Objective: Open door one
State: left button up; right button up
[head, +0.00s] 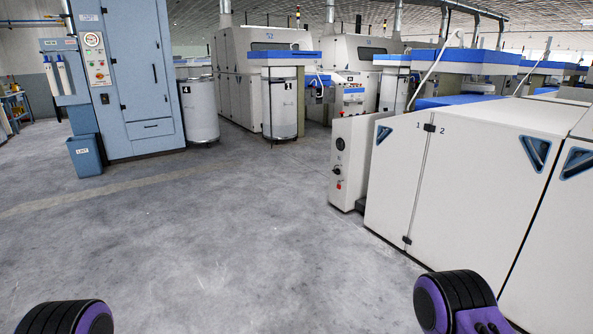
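Door one (393,182) is the narrow white panel marked "1" at the near left end of the long white machine on the right. It looks shut, flush with the panel beside it. A blue triangular recess (384,135) sits at its upper left corner. Dark hinges, an upper one (430,128) and a lower one (407,240), lie on the seam between it and door two (475,190), the wider panel marked "2". Only black and purple parts of my arms show at the bottom edge, well apart from the door. Neither gripper is in view.
A white control box (350,160) with buttons stands just left of door one. Open grey floor (220,240) lies ahead and left. A blue cabinet (140,80), a blue bin (85,155) and white cans, one marked "4" (200,110), stand farther back.

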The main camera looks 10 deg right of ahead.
aim_at(399, 146)
jog(key=z, duration=0.5)
jog(key=i, duration=3)
jog(key=z, duration=0.6)
